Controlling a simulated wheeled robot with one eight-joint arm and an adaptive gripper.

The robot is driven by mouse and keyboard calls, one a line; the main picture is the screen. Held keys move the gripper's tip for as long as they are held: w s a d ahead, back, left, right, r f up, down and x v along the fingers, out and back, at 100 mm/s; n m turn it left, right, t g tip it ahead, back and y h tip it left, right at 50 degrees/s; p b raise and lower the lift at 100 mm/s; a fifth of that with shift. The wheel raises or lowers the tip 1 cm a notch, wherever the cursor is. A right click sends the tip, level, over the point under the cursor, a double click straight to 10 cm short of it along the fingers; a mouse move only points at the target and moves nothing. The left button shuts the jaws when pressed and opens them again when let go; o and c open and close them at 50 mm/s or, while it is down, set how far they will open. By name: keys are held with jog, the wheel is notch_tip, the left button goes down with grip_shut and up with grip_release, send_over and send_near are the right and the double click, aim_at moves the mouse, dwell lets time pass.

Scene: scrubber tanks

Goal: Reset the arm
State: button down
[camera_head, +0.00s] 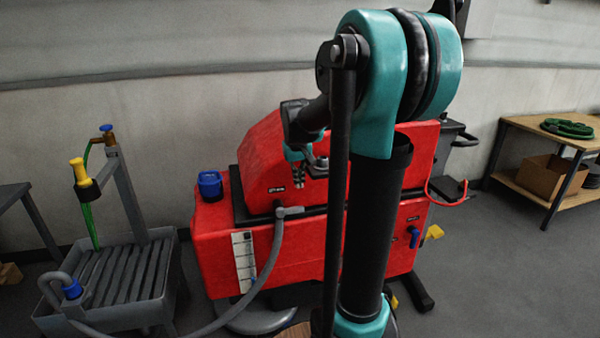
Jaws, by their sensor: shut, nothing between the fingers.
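My gripper (299,178) is in front of the red scrubber machine (268,265), near the middle of the picture. It points downward and is shut, with nothing held. My arm rises from the bottom right of centre, bends at the large teal joint at the top, and reaches back down to the gripper. The arm's dark links hide part of the machine's right half. I cannot tell whether the gripper touches the machine.
A grey slatted basin (120,280) with a post and a yellow-handled nozzle (80,172) stands at the left. A grey hose (272,258) curves from the machine to it. A blue cap (210,184) sits on the machine. A wooden table (545,132) with a green coil stands at the right.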

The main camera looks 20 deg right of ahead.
jog(key=s+a+f, duration=0.1)
jog(key=s+f, duration=0.3)
jog(key=s, duration=0.4)
jog(key=s+a+f+t, duration=0.1)
jog(key=s+a+f, duration=0.1)
jog(key=s+f, duration=0.3)
jog(key=s+a+f+y, duration=0.1)
jog(key=s+f, duration=0.4)
jog(key=s, duration=0.5)
jog(key=shift+s+a+f+t, duration=0.2)
jog(key=shift+s+t, duration=0.1)
jog(key=shift+t, duration=0.1)
jog(key=shift+d, duration=0.1)
